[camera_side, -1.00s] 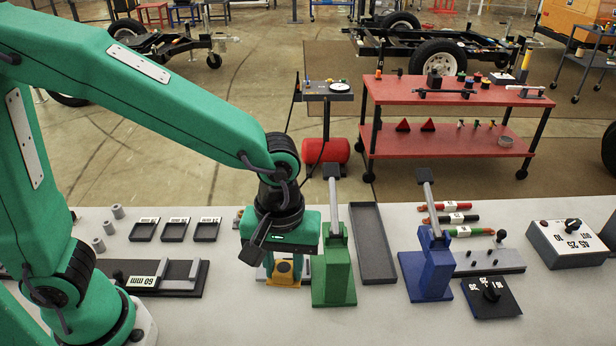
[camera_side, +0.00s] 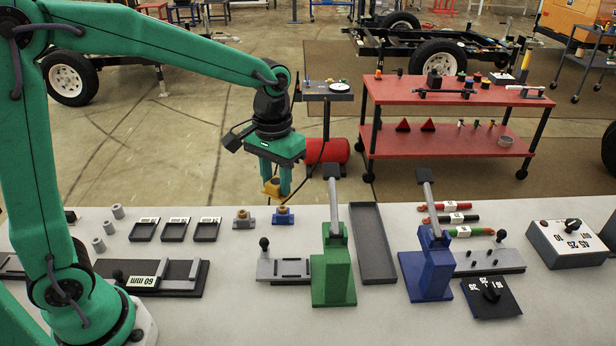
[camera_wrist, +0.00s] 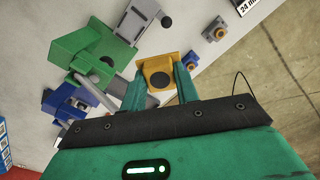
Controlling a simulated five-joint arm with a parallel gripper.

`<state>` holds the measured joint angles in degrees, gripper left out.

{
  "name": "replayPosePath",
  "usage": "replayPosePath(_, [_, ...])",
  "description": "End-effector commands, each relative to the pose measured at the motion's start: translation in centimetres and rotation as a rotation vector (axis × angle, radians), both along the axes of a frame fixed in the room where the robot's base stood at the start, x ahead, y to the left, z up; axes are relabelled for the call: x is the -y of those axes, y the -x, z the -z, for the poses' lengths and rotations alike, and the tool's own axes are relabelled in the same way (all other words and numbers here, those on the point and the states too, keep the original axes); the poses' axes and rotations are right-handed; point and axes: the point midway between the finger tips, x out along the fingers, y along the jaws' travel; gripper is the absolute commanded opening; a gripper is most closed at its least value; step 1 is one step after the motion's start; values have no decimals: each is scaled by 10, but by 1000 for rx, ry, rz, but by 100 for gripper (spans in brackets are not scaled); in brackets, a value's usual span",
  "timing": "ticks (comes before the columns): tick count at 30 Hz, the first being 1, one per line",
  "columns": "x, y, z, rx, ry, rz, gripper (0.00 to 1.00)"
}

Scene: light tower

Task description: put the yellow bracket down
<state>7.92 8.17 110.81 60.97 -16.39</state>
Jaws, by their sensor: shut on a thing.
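The yellow bracket (camera_side: 273,188) is held up in the air in the side view, above the far part of the white table. It also shows in the wrist view (camera_wrist: 158,66), with a dark round hole or spot in its face. My gripper (camera_side: 275,190) is shut on it, with a green finger on either side; in the wrist view the fingers (camera_wrist: 161,88) flank the bracket. Part of the bracket is hidden between the fingers.
A green clamp (camera_side: 334,265) and a blue clamp (camera_side: 430,265) stand on the table. A grey slotted fixture (camera_side: 284,270) lies left of the green clamp. Two small brass-topped blocks, one grey-based (camera_side: 243,218) and one blue-based (camera_side: 283,215), sit behind it. A dark tray (camera_side: 372,243) lies between the clamps.

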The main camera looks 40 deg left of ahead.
Motion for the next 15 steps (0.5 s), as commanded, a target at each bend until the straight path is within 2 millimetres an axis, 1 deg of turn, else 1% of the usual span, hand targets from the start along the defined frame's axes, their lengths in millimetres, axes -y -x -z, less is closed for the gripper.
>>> replayPosePath(1, [-11,-5,-3,1,0,18,0])
replayPosePath(6, [-37,-14,-8,1,0,93,0])
replayPosePath(10, [-49,-17,-11,0,0,128,0])
replayPosePath(15, [-54,-19,-13,0,0,148,0])
